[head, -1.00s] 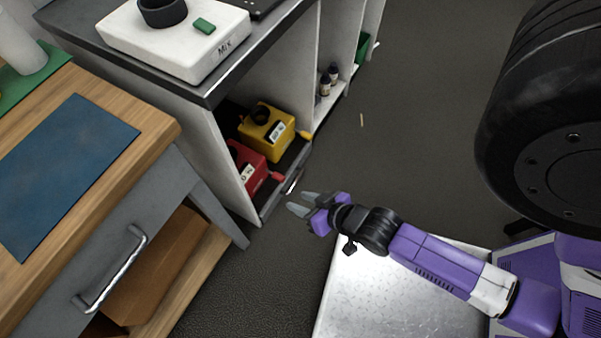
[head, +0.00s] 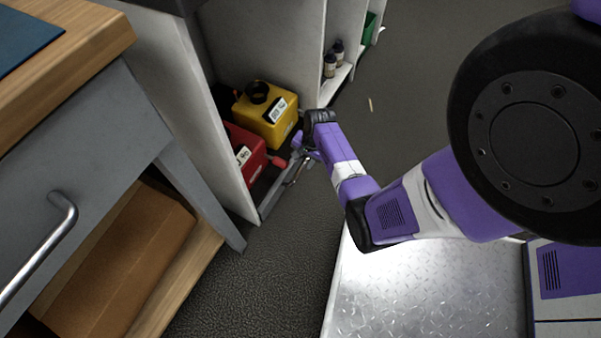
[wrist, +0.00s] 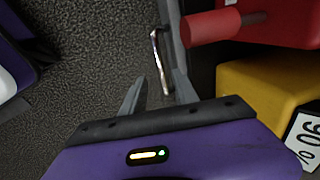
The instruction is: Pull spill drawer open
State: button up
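The spill drawer (head: 262,205) is a low grey tray in the bottom of the white cabinet. It holds a red container (head: 247,152) and a yellow container (head: 268,113). Its silver bar handle (head: 293,178) is on the front and also shows in the wrist view (wrist: 159,58). My gripper (head: 303,160) is at the drawer front by the handle, partly hidden by my wrist. In the wrist view my gripper (wrist: 158,76) has its fingers apart, with the handle's near end between them in the picture. Whether they touch the handle I cannot tell.
A wooden workbench with a grey drawer and its own handle (head: 50,235) stands at the left, with a brown box (head: 125,255) on its lower shelf. Small bottles (head: 333,60) stand in the cabinet beyond. The dark floor (head: 420,70) in front of the cabinet is mostly clear.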

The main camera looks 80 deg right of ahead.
aim_at(300, 171)
jog(key=f+b, duration=0.1)
jog(key=f, duration=0.1)
jog(key=w+f+b, duration=0.1)
jog(key=f+b, duration=0.1)
jog(key=f, duration=0.1)
jog(key=f+b, duration=0.1)
jog(key=f, duration=0.1)
jog(key=shift+w+d+f+b, duration=0.2)
jog(key=shift+d+f+b, duration=0.05)
jog(key=shift+f+b, duration=0.1)
jog(key=shift+c, duration=0.5)
grip_shut()
dwell(0.7)
